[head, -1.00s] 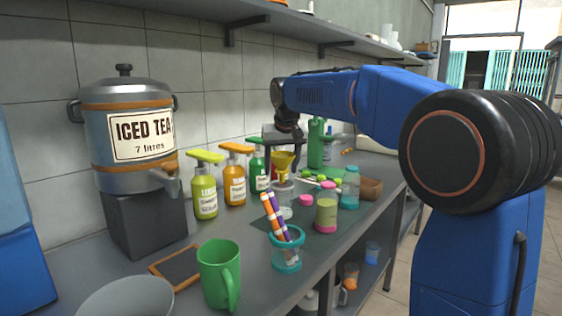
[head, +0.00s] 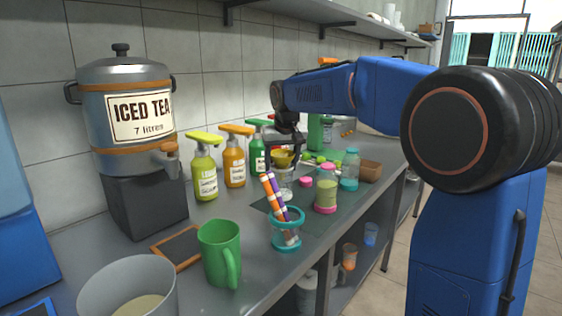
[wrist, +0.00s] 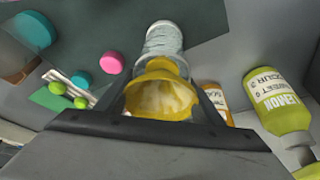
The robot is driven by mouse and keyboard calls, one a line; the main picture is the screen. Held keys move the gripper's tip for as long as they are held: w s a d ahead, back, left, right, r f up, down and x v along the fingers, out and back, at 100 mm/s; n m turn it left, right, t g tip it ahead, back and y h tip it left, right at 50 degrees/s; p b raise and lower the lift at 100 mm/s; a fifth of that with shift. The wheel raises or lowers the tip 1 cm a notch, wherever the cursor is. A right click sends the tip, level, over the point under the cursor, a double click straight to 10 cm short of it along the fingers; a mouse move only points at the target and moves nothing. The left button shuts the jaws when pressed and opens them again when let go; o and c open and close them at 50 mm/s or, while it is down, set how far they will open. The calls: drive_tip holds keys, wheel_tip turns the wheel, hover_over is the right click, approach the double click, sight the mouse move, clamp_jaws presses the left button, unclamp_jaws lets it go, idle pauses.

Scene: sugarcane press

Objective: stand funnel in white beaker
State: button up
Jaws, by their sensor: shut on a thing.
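The yellow funnel (head: 283,158) is held by my gripper (head: 284,146) with its wide mouth up. The wrist view shows the funnel (wrist: 161,92) between the two dark fingers (wrist: 162,105), which are shut on it. The clear, whitish beaker (head: 283,186) stands on the counter directly below the funnel. In the wrist view the beaker (wrist: 163,40) shows just past the funnel's rim. The funnel's spout is hidden by its bowl there, and I cannot tell how deep it is in the beaker.
Squeeze bottles, including a lemon one (head: 203,170), stand on the left. A pen jar (head: 286,230) and green mug (head: 220,252) are in front. A pink-lidded jar (head: 326,188) and a teal-lidded jar (head: 350,170) stand close on the right.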

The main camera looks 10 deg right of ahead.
drive_tip(key=shift+f, duration=0.2)
idle(0.6)
drive_tip(key=o, duration=1.5)
drive_tip(key=shift+o, duration=0.2)
drive_tip(key=shift+r, duration=3.5)
